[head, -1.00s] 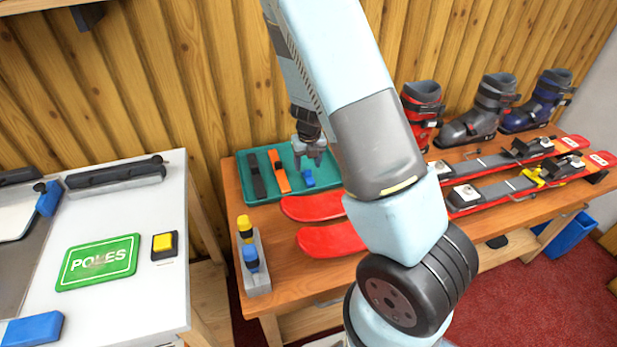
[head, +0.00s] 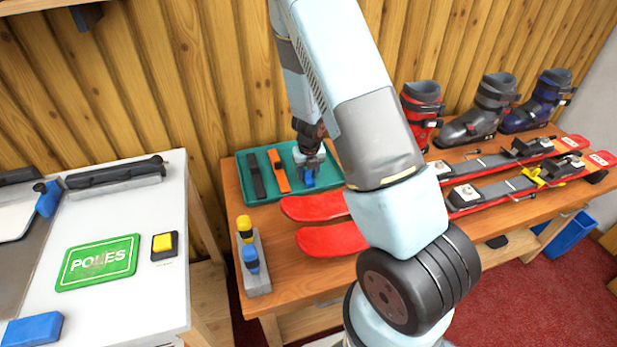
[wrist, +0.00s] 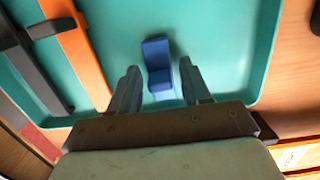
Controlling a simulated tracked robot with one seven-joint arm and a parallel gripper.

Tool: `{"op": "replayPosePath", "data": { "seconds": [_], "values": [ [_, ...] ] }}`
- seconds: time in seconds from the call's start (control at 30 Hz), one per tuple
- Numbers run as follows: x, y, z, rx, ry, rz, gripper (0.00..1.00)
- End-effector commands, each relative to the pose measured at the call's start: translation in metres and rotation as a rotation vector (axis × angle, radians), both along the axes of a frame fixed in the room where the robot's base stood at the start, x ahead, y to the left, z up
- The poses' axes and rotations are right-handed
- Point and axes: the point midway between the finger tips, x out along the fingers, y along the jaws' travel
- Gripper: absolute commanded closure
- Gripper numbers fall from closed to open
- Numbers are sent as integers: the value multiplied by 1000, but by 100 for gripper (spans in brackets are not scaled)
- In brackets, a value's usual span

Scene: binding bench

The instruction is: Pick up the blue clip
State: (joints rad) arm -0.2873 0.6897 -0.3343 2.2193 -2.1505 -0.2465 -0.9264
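The blue clip (wrist: 157,66) lies in the teal tray (wrist: 225,30), between and slightly beyond my fingertips in the wrist view. It also shows in the head view (head: 308,180), partly hidden below my gripper. My gripper (wrist: 160,80) is open, with one finger on each side of the clip's near end. Gaps show between the clip and both fingers. In the head view my gripper (head: 309,165) is low over the right part of the tray.
An orange strap (head: 278,171) and a black strap (head: 256,176) lie left of the clip in the tray. Red skis (head: 315,207) lie right of the tray. A grey holder (head: 257,278) with yellow and blue items stands at the bench's front left. Boots (head: 470,125) stand behind.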

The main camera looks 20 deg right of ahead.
Motion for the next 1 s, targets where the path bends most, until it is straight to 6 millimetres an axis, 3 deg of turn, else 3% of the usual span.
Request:
{"op": "replayPosePath", "data": {
  "seconds": [0.47, 0.77, 1.0],
  "values": [
    [0, 0, 0, 0, 0, 0, 99],
    [0, 0, 2, 0, 0, 1, 100],
    [1, 1, 20, 0, -2, 3, 100]
  ]
}}
